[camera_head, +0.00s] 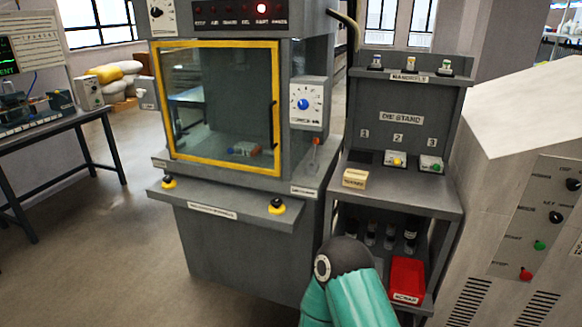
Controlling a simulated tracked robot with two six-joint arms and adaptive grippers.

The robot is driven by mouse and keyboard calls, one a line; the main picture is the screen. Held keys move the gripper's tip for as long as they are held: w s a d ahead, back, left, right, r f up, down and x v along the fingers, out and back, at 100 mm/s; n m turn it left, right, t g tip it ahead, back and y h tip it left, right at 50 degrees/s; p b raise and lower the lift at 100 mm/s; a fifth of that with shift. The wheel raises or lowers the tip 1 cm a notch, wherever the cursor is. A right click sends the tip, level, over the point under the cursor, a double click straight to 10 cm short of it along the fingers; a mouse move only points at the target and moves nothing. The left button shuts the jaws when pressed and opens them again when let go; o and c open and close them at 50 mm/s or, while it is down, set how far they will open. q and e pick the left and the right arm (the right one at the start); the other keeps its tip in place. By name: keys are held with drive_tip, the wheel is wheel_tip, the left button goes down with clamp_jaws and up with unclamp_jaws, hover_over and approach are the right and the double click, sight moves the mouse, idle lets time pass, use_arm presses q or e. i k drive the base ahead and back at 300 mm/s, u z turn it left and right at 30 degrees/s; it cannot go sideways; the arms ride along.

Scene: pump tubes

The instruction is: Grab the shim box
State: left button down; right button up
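A small light-wood box (355,179) sits at the front left of the grey die stand's ledge (390,192). It has a small label on its front that is too small to read; it looks like the shim box. Nothing is touching it. A teal arm link of mine with a dark joint rises from the bottom edge, below the box in the picture. Neither of my grippers shows in this view.
The die stand (401,119) has numbered places with dies behind the box. A red bin (407,279) and several dark cylinders stand on its lower shelf. A press with a yellow-framed window (222,108) stands left. A grey cabinet (535,190) stands close on the right.

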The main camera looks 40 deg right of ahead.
sight(354, 178)
drive_tip(key=z, duration=0.05)
drive_tip(key=i, duration=1.3)
drive_tip(key=z, duration=0.8)
drive_tip(key=i, duration=0.55)
drive_tip(key=z, duration=0.3)
drive_tip(key=k, duration=0.9)
drive_tip(key=z, duration=0.2)
drive_tip(key=i, duration=0.9)
drive_tip(key=u, duration=0.1)
